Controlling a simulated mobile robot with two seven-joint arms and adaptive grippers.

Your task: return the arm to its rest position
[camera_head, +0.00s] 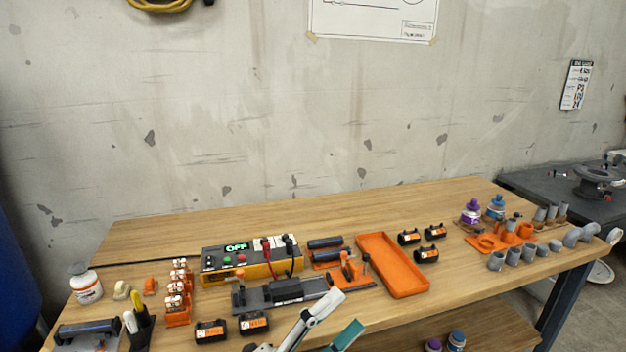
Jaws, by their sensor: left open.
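My left gripper (338,312) shows at the bottom middle, at the front edge of the workbench (180,236). One white finger and one teal-tipped finger are visible, apart, with nothing seen between them. The rest of that arm is cut off by the lower picture edge. Behind the gripper is a dark clamp fixture (287,290) with an orange handle. My right gripper is not in view.
An orange tray (392,265) lies right of centre. A yellow meter box (251,262) reads OFF. Black-and-orange blocks (211,331) stand front left. Grey pipe fittings (513,256) and bottles (471,212) are at right. The bench's back strip is clear.

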